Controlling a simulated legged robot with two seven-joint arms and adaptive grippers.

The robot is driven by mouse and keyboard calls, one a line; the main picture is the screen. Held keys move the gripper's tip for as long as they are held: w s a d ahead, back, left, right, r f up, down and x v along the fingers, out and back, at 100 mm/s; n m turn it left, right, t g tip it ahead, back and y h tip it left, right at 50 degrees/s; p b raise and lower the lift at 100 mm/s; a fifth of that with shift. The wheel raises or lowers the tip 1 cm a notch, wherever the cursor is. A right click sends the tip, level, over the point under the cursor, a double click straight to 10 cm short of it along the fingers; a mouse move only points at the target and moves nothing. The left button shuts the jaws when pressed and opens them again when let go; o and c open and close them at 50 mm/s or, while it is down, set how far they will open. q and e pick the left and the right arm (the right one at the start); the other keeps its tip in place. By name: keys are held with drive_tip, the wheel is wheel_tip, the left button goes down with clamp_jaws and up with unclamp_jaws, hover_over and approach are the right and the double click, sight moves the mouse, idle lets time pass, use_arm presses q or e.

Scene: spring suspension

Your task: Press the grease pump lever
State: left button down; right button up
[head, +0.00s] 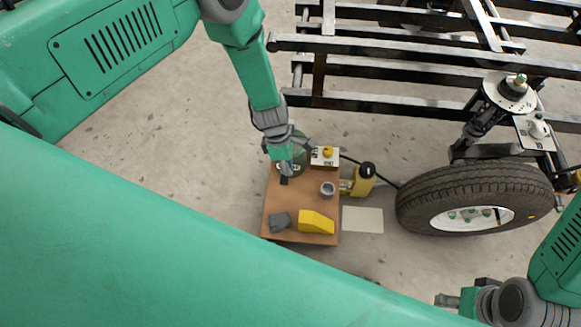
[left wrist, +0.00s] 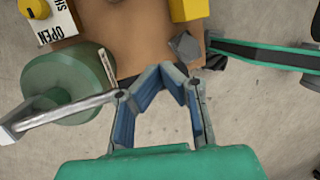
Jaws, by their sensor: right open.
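The grease pump is a green cylinder (left wrist: 62,88) at the left in the left wrist view. In the head view the pump (head: 297,168) is partly hidden by my left arm. Its metal lever (left wrist: 62,112) runs across the cylinder, and its right end appears beside the left finger of my left gripper (left wrist: 165,70). Contact there cannot be told. The left gripper's blue-padded fingertips come together, with nothing visible between them. In the head view my left gripper (head: 286,172) is over the brown board's upper left part. My right gripper (head: 447,300) is open and empty at bottom right.
The brown board (head: 276,205) holds a grey block (head: 280,222), a yellow wedge (head: 316,222), a grey cup (head: 327,189) and an OPEN/SHUT valve box (head: 325,157). Floor is clear at left.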

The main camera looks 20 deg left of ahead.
use_arm(q)
drive_tip(key=r+p, duration=0.1)
drive_tip(key=a+r+p, duration=0.1)
drive_tip(key=r+p, duration=0.1)
drive_tip(key=s+r+p, duration=0.1)
drive_tip(key=r, duration=0.1)
drive_tip(key=shift+a+p, duration=0.2)
drive_tip(key=shift+p, duration=0.2)
wheel_tip(320, 180, up, 8)
drive_tip(key=s+a+p, duration=0.1)
drive_tip(key=p, duration=0.2)
drive_tip(key=shift+s, duration=0.2)
use_arm(e)
wheel_tip(320, 180, up, 8)
drive_tip(key=shift+w+a, duration=0.15)
